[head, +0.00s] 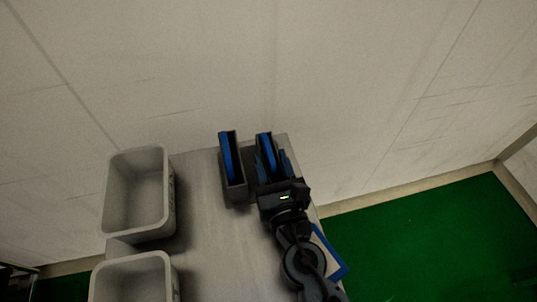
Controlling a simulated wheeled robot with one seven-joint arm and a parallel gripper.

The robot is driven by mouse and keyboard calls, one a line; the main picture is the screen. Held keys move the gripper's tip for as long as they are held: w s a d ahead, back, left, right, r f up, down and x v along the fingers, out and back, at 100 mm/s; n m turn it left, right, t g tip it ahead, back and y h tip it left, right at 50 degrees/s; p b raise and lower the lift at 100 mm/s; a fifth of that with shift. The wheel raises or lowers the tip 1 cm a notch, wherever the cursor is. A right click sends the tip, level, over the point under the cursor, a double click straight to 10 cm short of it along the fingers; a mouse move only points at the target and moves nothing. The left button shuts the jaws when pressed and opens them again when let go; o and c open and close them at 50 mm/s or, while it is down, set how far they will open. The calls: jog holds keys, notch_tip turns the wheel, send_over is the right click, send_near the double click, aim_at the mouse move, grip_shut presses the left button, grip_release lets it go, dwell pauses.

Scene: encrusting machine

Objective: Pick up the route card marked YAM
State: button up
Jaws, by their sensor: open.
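Two narrow dark holders stand side by side at the far end of the grey table, each with a blue card upright in it. The left card (229,158) sits in the left holder (236,192). The right card (266,146) shows its top part in the right holder (262,135). My gripper (271,163) is open over the right holder, one finger on each side of the right card as seen from above. I cannot tell whether the fingers touch it. My gripper hides the near part of that holder. No marking, YAM or other, is readable on either card.
Two grey open bins (108,200) (95,285) stand along the left side of the table (205,240). A blue-edged pale panel (334,262) lies by the right edge, partly behind my arm. A pale wall rises close behind the holders. The middle of the table is clear.

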jog(key=shift+w+a, duration=0.2)
jog(key=shift+w, duration=0.5)
jog(key=shift+c, duration=0.3)
grip_shut()
